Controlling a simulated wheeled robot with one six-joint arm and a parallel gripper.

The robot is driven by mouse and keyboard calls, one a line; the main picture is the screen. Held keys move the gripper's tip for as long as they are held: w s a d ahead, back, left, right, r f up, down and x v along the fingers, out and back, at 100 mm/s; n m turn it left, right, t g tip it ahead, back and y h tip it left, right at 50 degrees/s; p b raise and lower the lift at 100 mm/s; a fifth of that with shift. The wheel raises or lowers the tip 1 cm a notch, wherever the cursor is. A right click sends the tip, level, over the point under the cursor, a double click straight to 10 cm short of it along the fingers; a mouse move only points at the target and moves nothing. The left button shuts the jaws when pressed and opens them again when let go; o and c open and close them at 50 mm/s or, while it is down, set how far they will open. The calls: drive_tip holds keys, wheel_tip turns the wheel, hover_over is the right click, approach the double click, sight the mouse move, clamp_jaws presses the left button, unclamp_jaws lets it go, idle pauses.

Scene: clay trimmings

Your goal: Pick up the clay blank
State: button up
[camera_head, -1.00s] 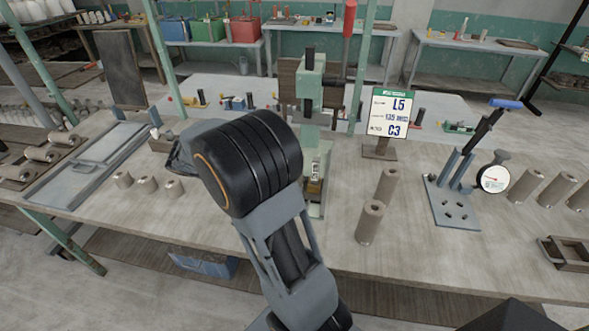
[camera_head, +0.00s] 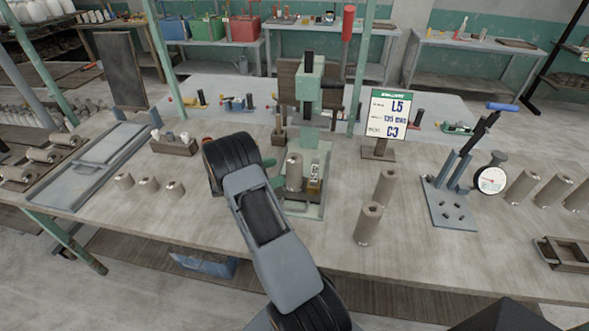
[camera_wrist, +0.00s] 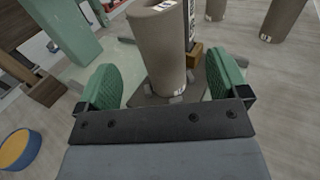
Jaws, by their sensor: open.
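A grey-brown clay blank (camera_head: 294,172), a cylinder with a hole in its top, stands upright on the base of the green press (camera_head: 310,75). The same blank (camera_wrist: 160,50) shows large in the wrist view, with a small white label near its foot. My gripper (camera_wrist: 164,82) is open, with one green pad on each side of the blank and a gap visible on both sides. In the head view my gripper (camera_head: 275,173) is at the blank's left, partly hidden by my wrist.
Two similar cylinders (camera_head: 369,222) stand right of the press. A sign (camera_head: 388,116) and a lever stand with a dial (camera_head: 491,180) are at right. The front table strip is clear.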

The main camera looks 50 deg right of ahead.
sight(294, 167)
drive_tip(key=shift+p+x, duration=1.2)
drive_tip(key=shift+x, duration=2.4)
drive_tip(key=c, duration=1.3)
drive_tip(key=shift+w, duration=0.1)
drive_tip(key=shift+c, duration=0.9)
